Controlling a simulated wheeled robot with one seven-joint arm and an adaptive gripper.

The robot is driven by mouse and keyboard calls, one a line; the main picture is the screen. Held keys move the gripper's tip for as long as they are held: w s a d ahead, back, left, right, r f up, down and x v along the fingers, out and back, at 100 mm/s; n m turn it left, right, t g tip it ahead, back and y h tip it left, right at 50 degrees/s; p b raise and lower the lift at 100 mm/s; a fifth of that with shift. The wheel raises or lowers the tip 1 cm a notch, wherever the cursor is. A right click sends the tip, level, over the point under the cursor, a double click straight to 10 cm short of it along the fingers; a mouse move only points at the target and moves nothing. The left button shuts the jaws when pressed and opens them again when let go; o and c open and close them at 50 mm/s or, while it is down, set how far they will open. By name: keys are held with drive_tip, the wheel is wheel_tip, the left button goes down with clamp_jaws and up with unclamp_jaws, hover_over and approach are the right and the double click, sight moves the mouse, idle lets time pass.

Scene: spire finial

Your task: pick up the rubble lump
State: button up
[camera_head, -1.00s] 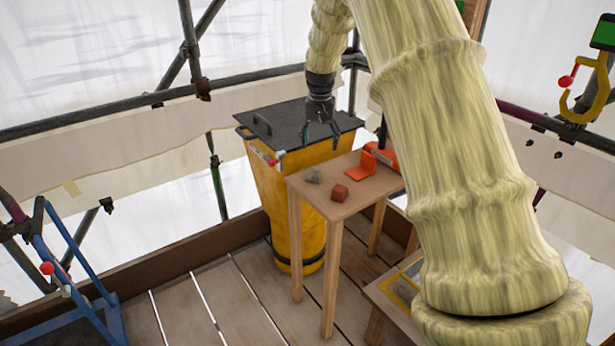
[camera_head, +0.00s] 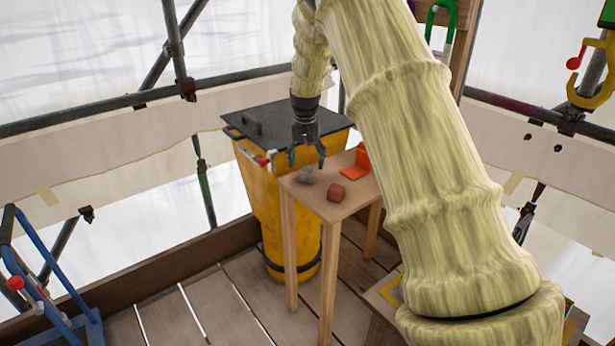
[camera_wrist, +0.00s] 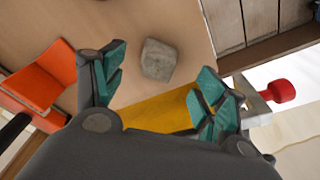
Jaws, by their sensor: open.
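The rubble lump is a grey, rough block (camera_head: 306,174) near the left edge of the small wooden table (camera_head: 322,206). In the wrist view the grey lump (camera_wrist: 158,60) lies on the tabletop, ahead of the fingertips and roughly between them. My gripper (camera_head: 307,161) is open and empty, pointing down above the table's back edge close to the lump. In the wrist view its teal-padded fingers (camera_wrist: 160,88) are spread wide, with no visible contact with the lump.
A reddish-brown block (camera_head: 336,192) sits to the right of the lump. An orange angled piece (camera_head: 355,166) stands at the table's back right. A yellow bin with a black lid (camera_head: 262,190) stands right behind the table. A blue frame (camera_head: 50,290) is at lower left.

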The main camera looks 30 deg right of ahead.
sight(307, 169)
drive_tip(key=shift+w+d+f, duration=0.15)
drive_tip(key=shift+f, duration=0.85)
drive_tip(key=shift+w+d+f, duration=0.1)
drive_tip(key=shift+d+f, duration=0.1)
drive_tip(key=shift+f, duration=0.85)
drive_tip(key=shift+w+d+f, duration=0.15)
drive_tip(key=shift+f, duration=0.85)
drive_tip(key=c, duration=1.2)
drive_tip(key=shift+c, duration=0.2)
drive_tip(key=shift+r, duration=0.15)
